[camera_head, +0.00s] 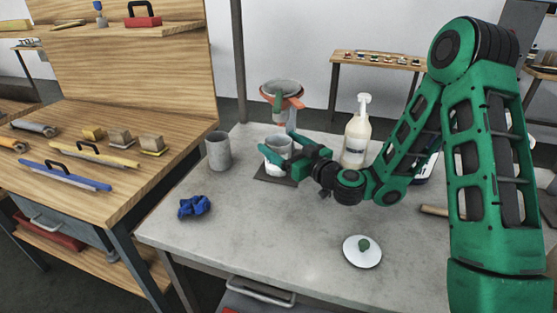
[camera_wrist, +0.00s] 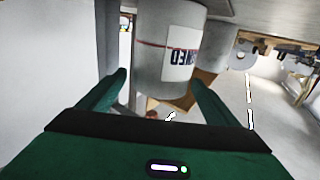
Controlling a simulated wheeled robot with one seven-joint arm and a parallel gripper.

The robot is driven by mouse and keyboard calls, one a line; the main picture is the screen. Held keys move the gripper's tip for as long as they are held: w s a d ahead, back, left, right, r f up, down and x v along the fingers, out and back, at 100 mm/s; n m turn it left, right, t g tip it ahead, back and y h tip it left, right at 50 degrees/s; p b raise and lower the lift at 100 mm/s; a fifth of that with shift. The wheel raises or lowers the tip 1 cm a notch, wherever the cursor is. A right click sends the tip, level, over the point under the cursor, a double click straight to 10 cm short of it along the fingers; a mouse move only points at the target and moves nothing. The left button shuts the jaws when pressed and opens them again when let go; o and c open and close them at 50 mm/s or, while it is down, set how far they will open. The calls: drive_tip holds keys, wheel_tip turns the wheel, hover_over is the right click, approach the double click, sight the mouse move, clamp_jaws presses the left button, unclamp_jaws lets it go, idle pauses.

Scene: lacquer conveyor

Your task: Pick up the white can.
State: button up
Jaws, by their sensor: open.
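The white can (camera_head: 274,167) stands on a dark square pad (camera_head: 264,178) on the grey bench, partly hidden by my gripper. My gripper (camera_head: 290,156) is level with the can, on its right side, with its fingers spread around it. In the wrist view the picture looks upside down; the white can (camera_wrist: 170,50) shows a label and a thin red line. It sits between and beyond the two open fingers of my gripper (camera_wrist: 158,82), with no clear contact visible.
A grey cup (camera_head: 218,151) is to the left, and a pump bottle (camera_head: 356,133) to the right. A blue cloth (camera_head: 194,207) and a white lid (camera_head: 362,251) lie in front. The bench front-centre is clear.

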sight(270, 138)
drive_tip(key=shift+f+x, duration=0.15)
drive_tip(key=shift+x, duration=1.25)
drive_tip(key=shift+f+x, duration=0.15)
drive_tip(key=shift+x, duration=1.3)
drive_tip(key=c, duration=1.8)
